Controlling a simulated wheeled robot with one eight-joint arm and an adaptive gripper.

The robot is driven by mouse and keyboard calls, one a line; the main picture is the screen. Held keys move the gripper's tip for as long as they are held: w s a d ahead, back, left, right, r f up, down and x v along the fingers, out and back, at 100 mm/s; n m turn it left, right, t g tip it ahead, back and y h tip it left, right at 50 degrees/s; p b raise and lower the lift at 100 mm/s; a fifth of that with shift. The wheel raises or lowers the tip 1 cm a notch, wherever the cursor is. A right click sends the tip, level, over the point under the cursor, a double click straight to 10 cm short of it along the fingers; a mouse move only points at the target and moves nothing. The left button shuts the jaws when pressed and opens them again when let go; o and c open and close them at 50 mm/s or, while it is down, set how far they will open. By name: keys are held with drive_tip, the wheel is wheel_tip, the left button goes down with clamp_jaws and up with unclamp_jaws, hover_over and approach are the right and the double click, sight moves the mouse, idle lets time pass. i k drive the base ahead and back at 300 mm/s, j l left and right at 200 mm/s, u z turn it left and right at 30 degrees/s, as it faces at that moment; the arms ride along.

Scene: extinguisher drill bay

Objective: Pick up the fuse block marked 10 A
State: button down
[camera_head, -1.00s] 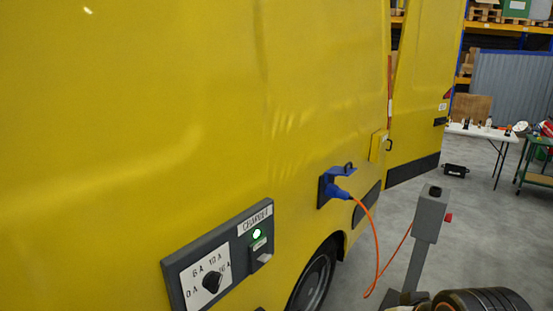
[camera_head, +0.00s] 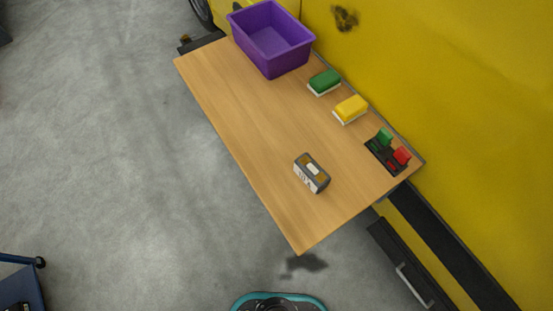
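A black holder (camera_head: 376,151) lies near the right end of a wooden table, beside the yellow van side. A green block (camera_head: 384,137) and a red block (camera_head: 402,156) stand up from it, apart from each other. They look like fuse blocks, but no rating can be read on either, so I cannot tell which is marked 10 A. My gripper is not in view. A teal-rimmed dark part at the bottom edge seems to be mine.
The wooden table (camera_head: 245,118) also bears a purple bin (camera_head: 272,40), green (camera_head: 324,81) and yellow (camera_head: 351,108) white-bottomed blocks, and a grey labelled box (camera_head: 312,173). The van side (camera_head: 450,90) borders the table on the right. Grey floor (camera_head: 130,200) is open to the left.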

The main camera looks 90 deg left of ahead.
sight(308, 169)
drive_tip(key=u, duration=0.45)
drive_tip(key=j+u, duration=0.1)
drive_tip(key=u, duration=1.25)
drive_tip(key=j+u, duration=0.1)
drive_tip(key=u, duration=0.8)
drive_tip(key=i, duration=0.05)
